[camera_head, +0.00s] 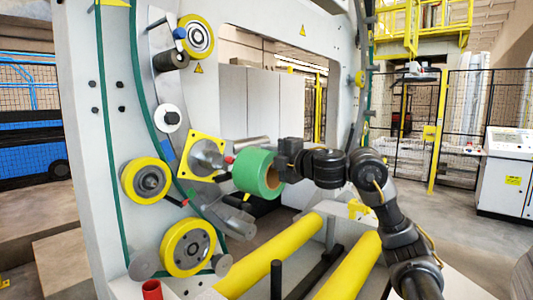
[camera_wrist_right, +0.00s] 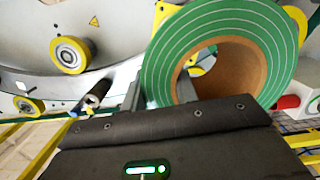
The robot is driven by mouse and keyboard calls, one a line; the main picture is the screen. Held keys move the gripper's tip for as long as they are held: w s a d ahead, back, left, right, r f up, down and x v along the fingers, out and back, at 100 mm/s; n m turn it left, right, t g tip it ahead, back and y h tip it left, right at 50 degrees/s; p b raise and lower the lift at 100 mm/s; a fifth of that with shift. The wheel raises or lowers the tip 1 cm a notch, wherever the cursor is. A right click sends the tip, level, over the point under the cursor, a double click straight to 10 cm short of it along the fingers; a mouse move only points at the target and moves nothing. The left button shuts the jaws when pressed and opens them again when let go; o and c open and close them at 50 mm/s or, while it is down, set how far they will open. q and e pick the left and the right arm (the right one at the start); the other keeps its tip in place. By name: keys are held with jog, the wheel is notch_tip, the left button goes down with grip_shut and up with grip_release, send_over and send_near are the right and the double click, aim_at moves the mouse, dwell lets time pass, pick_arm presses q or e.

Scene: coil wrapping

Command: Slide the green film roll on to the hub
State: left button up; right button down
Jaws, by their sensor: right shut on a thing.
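The green film roll (camera_head: 252,172) has a brown cardboard core and is held in the air by my right gripper (camera_head: 284,158), which is shut on its side nearer the arm. In the right wrist view the roll (camera_wrist_right: 222,28) fills the upper right, with its ringed end face and open core showing. The hub (camera_head: 208,158) looks like the grey round piece on a yellow square plate, left of the roll. A small red tip (camera_head: 229,160) shows between them. The roll appears beside the hub; whether they touch I cannot tell. My left gripper is not in view.
Yellow-rimmed rollers (camera_head: 146,181) and another below (camera_head: 188,247) sit on the pale machine frame (camera_head: 80,110). A grey cylinder (camera_head: 252,145) lies behind the roll. Yellow bars (camera_head: 268,254) run below it. A red cup-like piece (camera_head: 152,289) is at the bottom.

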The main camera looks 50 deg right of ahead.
aim_at(255, 151)
jog(key=shift+s+d+r, duration=0.1)
jog(key=shift+d+r, duration=0.05)
jog(key=shift+m, duration=0.3)
jog(key=shift+w+r+p, duration=0.1)
jog(key=shift+w+p, duration=0.4)
jog(key=shift+w, duration=0.1)
jog(key=shift+w+a+p, duration=0.2)
jog(key=shift+w+p, duration=0.5)
jog(key=shift+w, duration=1.55)
jog(key=shift+a+p, duration=0.1)
jog(key=shift+p, duration=0.2)
jog(key=w+p, duration=0.2)
jog(key=w, duration=0.7)
jog(key=shift+a, duration=0.35)
dwell(3.2)
